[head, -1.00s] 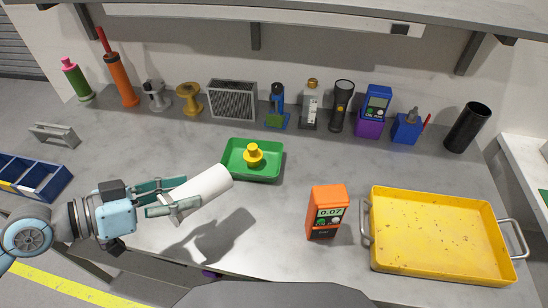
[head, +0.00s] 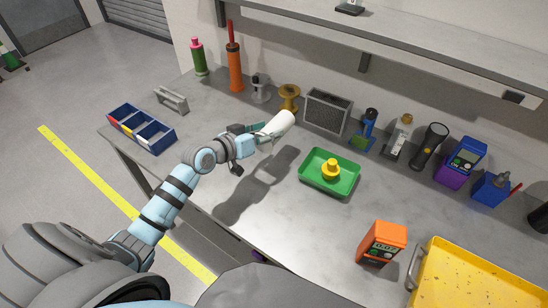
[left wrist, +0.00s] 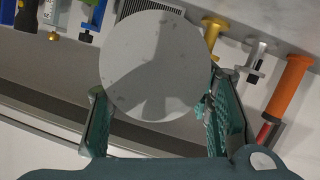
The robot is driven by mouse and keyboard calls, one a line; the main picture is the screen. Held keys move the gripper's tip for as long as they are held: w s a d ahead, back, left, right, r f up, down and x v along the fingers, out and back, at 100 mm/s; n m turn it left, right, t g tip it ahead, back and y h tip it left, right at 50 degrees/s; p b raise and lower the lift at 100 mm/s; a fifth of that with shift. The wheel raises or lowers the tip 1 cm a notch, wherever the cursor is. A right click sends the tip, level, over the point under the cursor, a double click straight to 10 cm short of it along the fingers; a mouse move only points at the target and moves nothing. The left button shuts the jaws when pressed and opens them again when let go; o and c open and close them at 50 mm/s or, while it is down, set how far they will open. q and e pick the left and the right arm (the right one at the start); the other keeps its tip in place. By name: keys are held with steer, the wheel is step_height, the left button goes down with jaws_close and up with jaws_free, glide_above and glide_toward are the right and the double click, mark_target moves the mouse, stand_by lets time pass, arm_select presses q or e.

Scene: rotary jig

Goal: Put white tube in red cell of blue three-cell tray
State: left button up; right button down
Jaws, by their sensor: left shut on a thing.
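The white tube (head: 281,123) is held in my left gripper (head: 258,134), above the bench and apart from it, slanting up to the right. In the left wrist view the tube's round pale end (left wrist: 150,65) sits between the two fingers (left wrist: 160,125). The blue three-cell tray (head: 152,149) rests at the bench's left end, to the left of the gripper. My right gripper is not in view.
A green tray (head: 315,179) with a yellow knobbed piece (head: 331,169) lies right of the tube. A grey bracket (head: 171,100) stands behind the blue tray. A spool (head: 289,97) and a grille box (head: 326,112) stand at the back. Bench between blue tray and gripper looks clear.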

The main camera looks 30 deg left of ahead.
arm_select(q)
step_height(320, 180, down, 9)
steer(key=b, duration=0.3)
steer(key=shift+r, duration=0.1)
steer(key=shift+w, duration=0.1)
steer(key=o, duration=1.3)
